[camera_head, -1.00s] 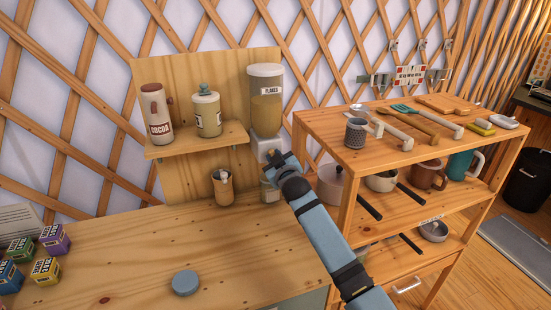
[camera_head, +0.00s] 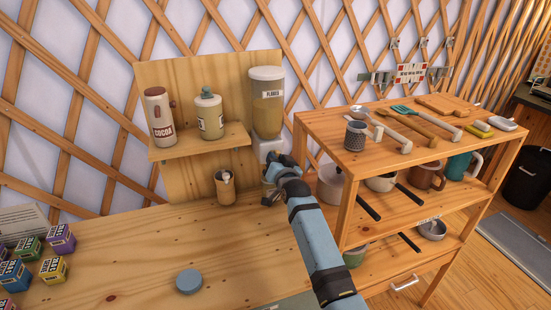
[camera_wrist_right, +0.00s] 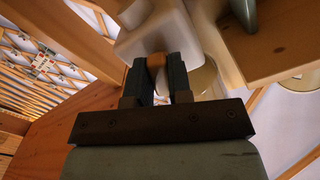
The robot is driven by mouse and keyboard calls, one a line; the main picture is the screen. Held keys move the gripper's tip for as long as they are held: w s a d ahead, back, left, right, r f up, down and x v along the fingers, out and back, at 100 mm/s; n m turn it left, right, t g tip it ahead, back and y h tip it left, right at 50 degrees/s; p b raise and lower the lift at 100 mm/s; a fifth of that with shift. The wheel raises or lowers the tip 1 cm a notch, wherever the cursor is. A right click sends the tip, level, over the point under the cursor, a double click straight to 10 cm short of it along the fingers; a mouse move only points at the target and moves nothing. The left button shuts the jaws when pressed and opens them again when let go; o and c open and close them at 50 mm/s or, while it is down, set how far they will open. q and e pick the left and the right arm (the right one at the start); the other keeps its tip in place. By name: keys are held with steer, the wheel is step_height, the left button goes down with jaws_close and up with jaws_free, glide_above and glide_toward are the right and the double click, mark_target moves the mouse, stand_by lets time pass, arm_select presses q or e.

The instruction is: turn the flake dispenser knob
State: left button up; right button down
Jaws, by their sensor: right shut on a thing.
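The flake dispenser (camera_head: 267,103) is a clear, white-lidded container labelled FLAKES, mounted on the wooden back panel over a white base (camera_head: 266,146). My right gripper (camera_head: 272,160) is at the front of that base. In the right wrist view the fingers (camera_wrist_right: 157,76) are shut on a small orange-brown knob (camera_wrist_right: 156,62) under the white housing (camera_wrist_right: 155,35). In the head view the knob is hidden by the gripper. My left gripper is not in view.
A wooden shelf (camera_head: 200,142) with a cocoa container (camera_head: 159,116) and another jar (camera_head: 208,117) is left of the dispenser. A cup (camera_head: 225,187) stands below it. A loaded rack (camera_head: 345,165) is close on the right. The counter middle is clear around a blue disc (camera_head: 188,281).

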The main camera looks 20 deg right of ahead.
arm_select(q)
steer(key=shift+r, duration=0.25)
arm_select(e)
steer(key=shift+m, duration=0.6)
steer(key=c, duration=1)
jaws_free()
steer(key=shift+c, duration=0.2)
